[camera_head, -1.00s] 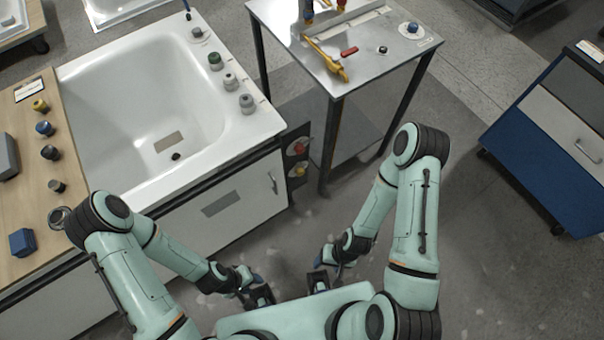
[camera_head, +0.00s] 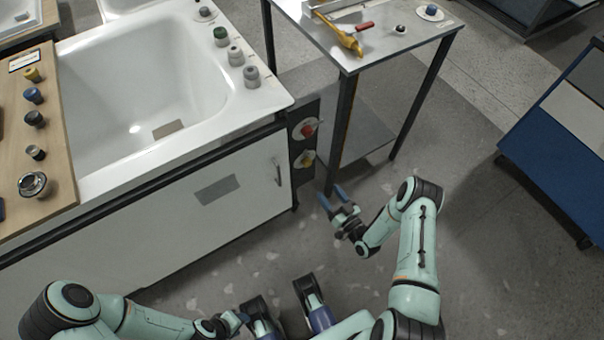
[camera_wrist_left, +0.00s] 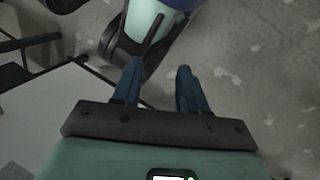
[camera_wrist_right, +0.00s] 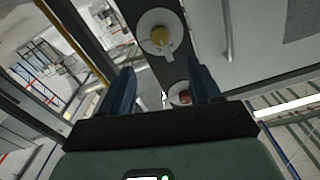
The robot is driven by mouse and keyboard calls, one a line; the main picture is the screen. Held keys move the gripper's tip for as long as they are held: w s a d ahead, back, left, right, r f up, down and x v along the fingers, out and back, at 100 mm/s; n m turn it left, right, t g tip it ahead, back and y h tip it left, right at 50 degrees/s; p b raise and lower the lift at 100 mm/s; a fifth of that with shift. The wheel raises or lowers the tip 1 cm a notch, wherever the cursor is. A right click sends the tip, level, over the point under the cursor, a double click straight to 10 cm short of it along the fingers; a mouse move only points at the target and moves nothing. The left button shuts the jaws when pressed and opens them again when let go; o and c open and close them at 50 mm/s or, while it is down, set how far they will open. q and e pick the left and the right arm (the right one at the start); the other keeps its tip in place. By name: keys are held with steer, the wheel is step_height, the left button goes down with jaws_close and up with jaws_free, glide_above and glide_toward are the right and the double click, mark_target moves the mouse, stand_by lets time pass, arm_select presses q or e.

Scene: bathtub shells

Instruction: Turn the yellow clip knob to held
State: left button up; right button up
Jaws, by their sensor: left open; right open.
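A yellow knob (camera_head: 307,158) on a pale round plate sits on the dark side panel (camera_head: 296,133) at the right end of the tub cabinet, below a red knob (camera_head: 309,128). The right wrist view shows the yellow knob (camera_wrist_right: 160,36) beyond the fingers and the red knob (camera_wrist_right: 183,97) between them, partly hidden. My right gripper (camera_head: 333,193) is open and empty, below and right of the yellow knob, apart from it. My left gripper (camera_wrist_left: 157,72) is open and empty, low near my base. The setting marks are too small to read.
A metal table (camera_head: 375,35) with tools stands right of the panel; its front leg (camera_head: 341,130) is close to my right gripper. Another yellow knob (camera_head: 32,74) is on the wooden counter (camera_head: 40,150). A blue cabinet (camera_head: 550,150) stands at right. Floor before the panel is clear.

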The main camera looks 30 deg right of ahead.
mark_target(308, 165)
steer(key=w, duration=0.4)
steer(key=w+b, duration=0.1)
steer(key=w, duration=0.3)
steer(key=w+a+b, duration=0.1)
steer(key=w, duration=0.4)
arm_select(q)
steer(key=shift+t+y, duration=0.3)
steer(key=shift+t, duration=0.3)
steer(key=w+f, duration=0.1)
steer(key=w+a, duration=0.1)
steer(key=w+f, duration=0.1)
steer(key=shift+w+a+f, duration=0.3)
steer(key=shift+f, duration=0.05)
arm_select(e)
steer(key=c, duration=1)
